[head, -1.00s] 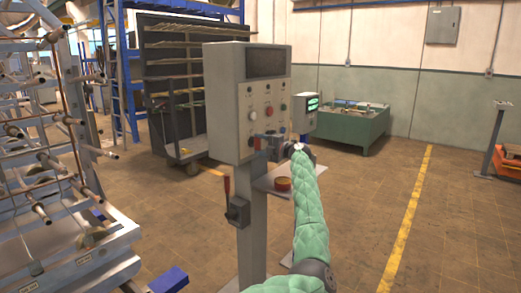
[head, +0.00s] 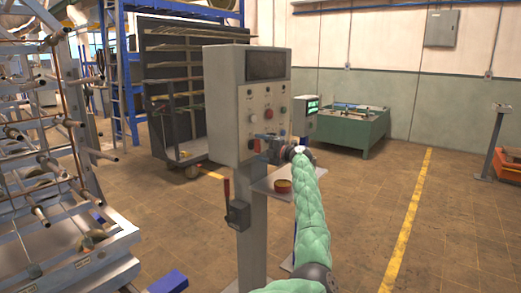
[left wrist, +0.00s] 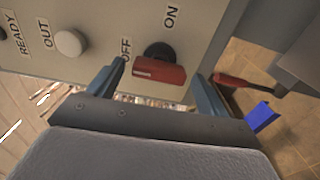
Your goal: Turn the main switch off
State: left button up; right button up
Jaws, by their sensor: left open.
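The main switch is a red handle (left wrist: 158,72) on a black round base, on the grey control panel (left wrist: 90,25) between the OFF and ON labels in the left wrist view. My left gripper (left wrist: 158,80) is open, with one blue-grey finger on each side of the red handle. I cannot tell whether either finger touches it. In the head view my left gripper (head: 268,144) is at the lower front of the control cabinet (head: 223,100) and partly covers the switch area. My right gripper is not in view.
A red lever (head: 227,187) on a grey box sits on the cabinet's post, below the panel. A small shelf with a round red-brown container (head: 283,186) is beside the post. A metal rack (head: 60,170) stands at the left. Open floor lies to the right.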

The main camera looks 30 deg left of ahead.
pick_arm(q)
jog(key=d+b, duration=0.1)
jog(key=d, duration=0.6)
jog(key=shift+s+d, duration=0.25)
jog(key=shift+s, duration=0.05)
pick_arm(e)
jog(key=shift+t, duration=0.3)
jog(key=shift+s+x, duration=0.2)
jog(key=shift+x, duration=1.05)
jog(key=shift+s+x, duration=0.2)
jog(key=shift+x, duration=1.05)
pick_arm(q)
jog(key=shift+f, duration=0.1)
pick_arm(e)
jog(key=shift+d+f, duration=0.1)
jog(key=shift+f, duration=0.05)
